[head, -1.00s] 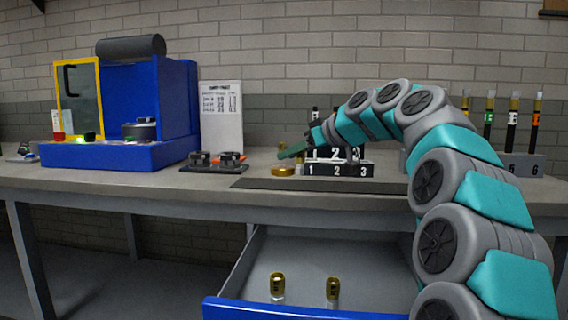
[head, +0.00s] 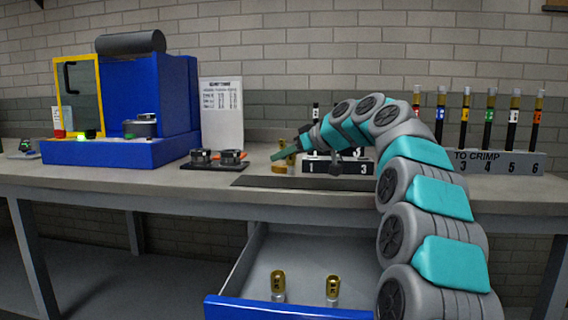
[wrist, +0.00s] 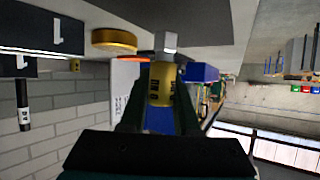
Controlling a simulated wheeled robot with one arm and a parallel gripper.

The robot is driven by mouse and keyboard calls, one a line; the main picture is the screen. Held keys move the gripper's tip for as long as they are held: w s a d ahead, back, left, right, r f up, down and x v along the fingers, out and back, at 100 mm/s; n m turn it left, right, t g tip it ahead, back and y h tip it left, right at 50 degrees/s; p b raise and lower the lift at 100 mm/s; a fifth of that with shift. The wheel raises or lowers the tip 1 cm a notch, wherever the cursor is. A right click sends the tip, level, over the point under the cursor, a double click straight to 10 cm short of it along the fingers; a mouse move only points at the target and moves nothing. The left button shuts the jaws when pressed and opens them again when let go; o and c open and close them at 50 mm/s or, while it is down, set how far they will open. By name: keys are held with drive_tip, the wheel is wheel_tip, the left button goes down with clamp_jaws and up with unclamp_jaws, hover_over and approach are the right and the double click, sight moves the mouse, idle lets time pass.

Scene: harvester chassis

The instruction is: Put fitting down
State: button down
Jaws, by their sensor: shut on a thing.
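My gripper (wrist: 160,100) is shut on a brass fitting (wrist: 161,84) with dark print and a silver hex end, seen in the wrist view. In the head view my gripper (head: 287,153) is over the bench, and the held fitting (head: 291,158) shows as a small gold patch partly behind it. A round brass disc (head: 280,169) lies on the bench just under it, left of the numbered block. The disc (wrist: 113,39) also shows in the wrist view, apart from the fitting's hex end. Two more brass fittings (head: 278,282) (head: 333,287) stand in the open drawer.
The numbered block (head: 322,168) is right of the disc, partly behind my arm. A "TO CRIMP" rack (head: 500,161) with several hoses stands at the right. A black stand with two dark round parts (head: 215,164) and a blue machine (head: 120,153) are left. The blue-fronted drawer (head: 285,310) is open.

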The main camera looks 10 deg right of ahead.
drive_tip(key=shift+f, duration=0.95)
drive_tip(key=shift+f, duration=0.15)
drive_tip(key=c, duration=0.6)
unclamp_jaws()
drive_tip(key=shift+c, duration=0.2)
drive_tip(key=shift+r, duration=0.2)
drive_tip(key=b+v, duration=0.1)
drive_tip(key=v, duration=1.1)
drive_tip(key=shift+f, duration=0.1)
